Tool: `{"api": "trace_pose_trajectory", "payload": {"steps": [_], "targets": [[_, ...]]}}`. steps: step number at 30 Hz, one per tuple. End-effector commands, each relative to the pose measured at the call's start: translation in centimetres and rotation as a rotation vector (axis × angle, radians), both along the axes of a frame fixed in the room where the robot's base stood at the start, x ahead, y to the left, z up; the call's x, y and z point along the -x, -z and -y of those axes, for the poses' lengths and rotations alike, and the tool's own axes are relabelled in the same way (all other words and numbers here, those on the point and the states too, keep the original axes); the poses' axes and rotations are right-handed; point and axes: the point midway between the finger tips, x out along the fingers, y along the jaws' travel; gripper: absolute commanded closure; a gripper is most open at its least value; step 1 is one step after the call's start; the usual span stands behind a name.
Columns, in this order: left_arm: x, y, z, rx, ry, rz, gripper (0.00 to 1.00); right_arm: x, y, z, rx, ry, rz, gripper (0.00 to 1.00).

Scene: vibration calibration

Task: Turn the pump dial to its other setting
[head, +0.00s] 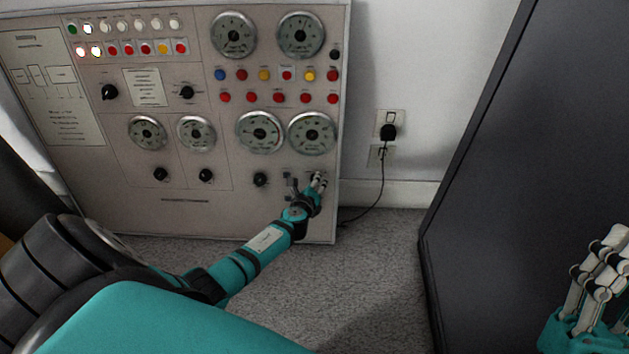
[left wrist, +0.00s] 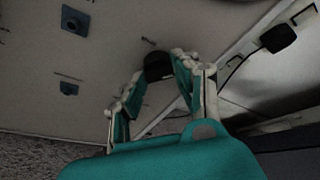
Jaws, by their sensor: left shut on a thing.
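The left gripper (head: 317,182) is at the lower right of the control panel, at the right end of the bottom row of dials. In the left wrist view its two fingers (left wrist: 158,76) are on either side of a dark round dial (left wrist: 158,65), shut on it. In the head view the gripper mostly hides this dial. The labels are too small to read, and I cannot tell the dial's setting. The right gripper (head: 598,278) is at the lower right of the head view, away from the panel; its opening is unclear.
The panel (head: 130,215) carries gauges, coloured lights and other black dials, the nearest one (head: 260,180) left of the gripper. A plug (head: 388,132) with a hanging cable is on the wall to the right. A large dark board (head: 500,170) stands at right. Carpet between is clear.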

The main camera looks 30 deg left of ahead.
Motion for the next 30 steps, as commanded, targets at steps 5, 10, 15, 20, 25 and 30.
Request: {"api": "trace_pose_trajectory", "payload": {"steps": [5,10,15,20,25,30], "targets": [[0.0,0.0,0.0,-0.03,0.007,-0.019,1.0,-1.4,0.9,-0.2,0.029,0.006,-0.094,1.0],[0.0,0.0,0.1,-0.04,0.011,-0.025,1.0,-1.9,1.3,-0.3,0.039,0.008,-0.125,1.0],[0.0,0.1,0.1,-0.041,0.011,-0.025,1.0,-1.9,1.4,-0.3,0.04,0.008,-0.129,1.0],[0.0,0.1,0.1,-0.041,0.011,-0.025,1.0,-1.9,1.4,-0.3,0.04,0.008,-0.128,1.0],[0.0,0.0,0.1,-0.04,0.011,-0.025,0.48,-1.9,1.4,-0.3,0.039,0.008,-0.127,1.0],[0.0,0.0,0.0,-0.04,0.01,-0.025,0.47,-1.9,1.4,-0.3,0.039,0.008,-0.127,1.0]]}}
